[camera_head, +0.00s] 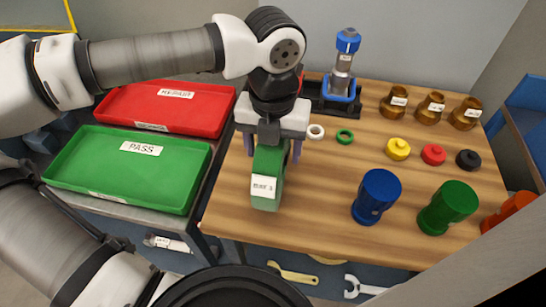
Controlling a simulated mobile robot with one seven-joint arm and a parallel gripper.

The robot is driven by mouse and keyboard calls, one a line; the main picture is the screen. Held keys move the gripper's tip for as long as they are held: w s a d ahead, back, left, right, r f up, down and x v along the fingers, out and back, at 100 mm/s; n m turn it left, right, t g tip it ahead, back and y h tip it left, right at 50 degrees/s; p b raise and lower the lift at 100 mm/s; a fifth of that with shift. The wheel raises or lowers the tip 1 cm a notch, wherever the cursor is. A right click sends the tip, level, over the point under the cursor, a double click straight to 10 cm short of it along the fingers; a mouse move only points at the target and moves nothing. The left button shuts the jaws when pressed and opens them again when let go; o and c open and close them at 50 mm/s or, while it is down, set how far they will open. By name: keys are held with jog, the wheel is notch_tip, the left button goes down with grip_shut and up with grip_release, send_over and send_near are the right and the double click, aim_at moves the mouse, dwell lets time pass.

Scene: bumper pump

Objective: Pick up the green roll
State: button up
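The green roll (268,203), a rounded green piece with a white label on its near face, stands at the left part of the wooden table. My gripper (271,148) points down directly over it. Its two fingers are spread wide, one on each side of the roll's upper part. They look open, with no clear contact on the roll. The gripper body hides the roll's top and far side.
A green PASS tray (75,174) and a red tray (207,121) lie left. A blue-capped pump (342,72) stands behind. A white ring (316,131), green ring (345,136), blue cylinder (377,196) and green cylinder (448,207) are right, with several caps and brass pieces beyond.

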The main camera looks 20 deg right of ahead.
jog(key=shift+c, duration=0.4)
grip_shut()
dwell(0.4)
